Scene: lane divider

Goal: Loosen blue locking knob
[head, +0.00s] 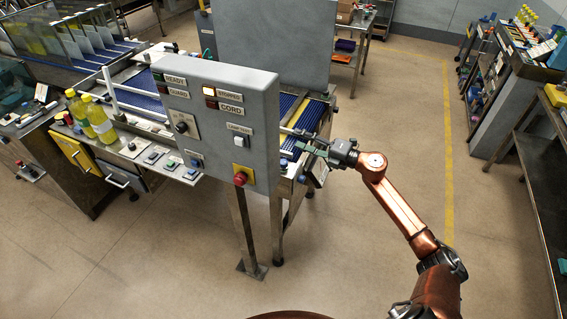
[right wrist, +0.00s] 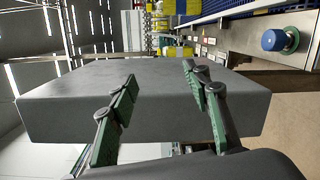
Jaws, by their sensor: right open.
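A round blue knob (right wrist: 274,40) sits on a green base at the machine's side, in the upper right of the right wrist view. In the head view I cannot pick it out surely. My right gripper (head: 303,143) is open and empty beside the right edge of the grey control panel, over the conveyor's end. In the right wrist view its two green-padded fingers (right wrist: 160,86) stand apart with the grey panel box (right wrist: 60,102) behind them. The knob is to the right of both fingers, not between them. My left gripper is not in view.
The grey control panel (head: 262,110) with lamps, switches and a red button (head: 240,178) stands close to the gripper's left. Yellow bottles (head: 100,118) stand on the machine at left. A blue conveyor (head: 150,104) runs behind the panel. The floor at right is clear up to the shelves.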

